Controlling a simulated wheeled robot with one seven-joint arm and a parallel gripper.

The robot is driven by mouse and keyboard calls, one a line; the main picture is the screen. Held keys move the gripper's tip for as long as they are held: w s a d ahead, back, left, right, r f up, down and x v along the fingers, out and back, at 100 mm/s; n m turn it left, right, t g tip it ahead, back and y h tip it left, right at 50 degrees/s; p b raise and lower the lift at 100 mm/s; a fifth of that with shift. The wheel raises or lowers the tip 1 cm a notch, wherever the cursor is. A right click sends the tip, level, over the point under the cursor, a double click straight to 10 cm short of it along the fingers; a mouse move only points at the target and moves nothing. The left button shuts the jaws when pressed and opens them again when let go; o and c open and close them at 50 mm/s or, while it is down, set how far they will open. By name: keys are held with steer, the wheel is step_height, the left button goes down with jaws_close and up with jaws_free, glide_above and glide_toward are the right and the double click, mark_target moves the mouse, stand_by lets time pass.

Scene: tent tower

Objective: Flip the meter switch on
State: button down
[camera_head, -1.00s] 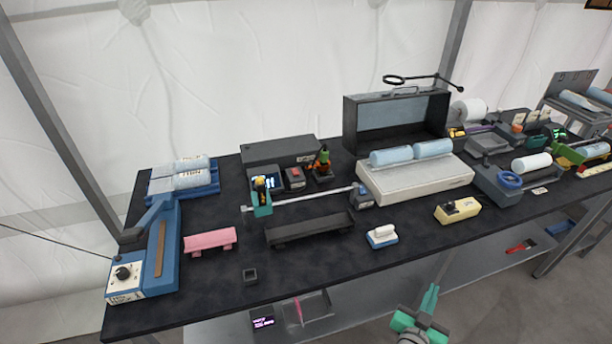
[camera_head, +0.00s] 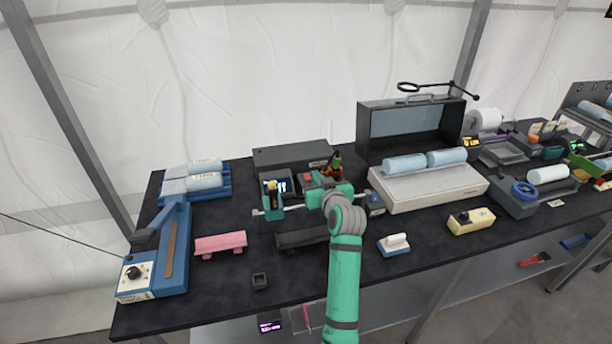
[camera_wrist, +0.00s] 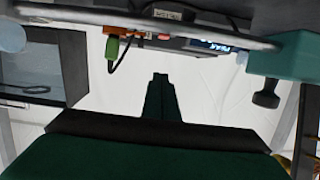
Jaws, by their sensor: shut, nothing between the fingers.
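A dark meter-like box with a lit blue-white display (camera_head: 279,186) stands at the back left of the bench; its display also shows in the wrist view (camera_wrist: 208,46). Beside it on the right is a small dark box with a red top part (camera_head: 307,177). I cannot make out which part is the meter switch or how it is set. My arm reaches over the bench and my gripper's end is just in front of these boxes, partly hiding them. In the wrist view my gripper (camera_wrist: 160,77) is shut and empty, its tips apart from the boxes.
A metal rod with a teal holder (camera_head: 272,206) crosses in front of the boxes, close to my gripper. An orange and green part (camera_head: 334,166) stands to their right.

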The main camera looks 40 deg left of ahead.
stand_by(0.3)
glide_above(309, 180)
step_height(309, 180, down, 2)
steer(key=shift+f, duration=0.2)
step_height(309, 180, down, 3)
steer(key=shift+f, duration=0.5)
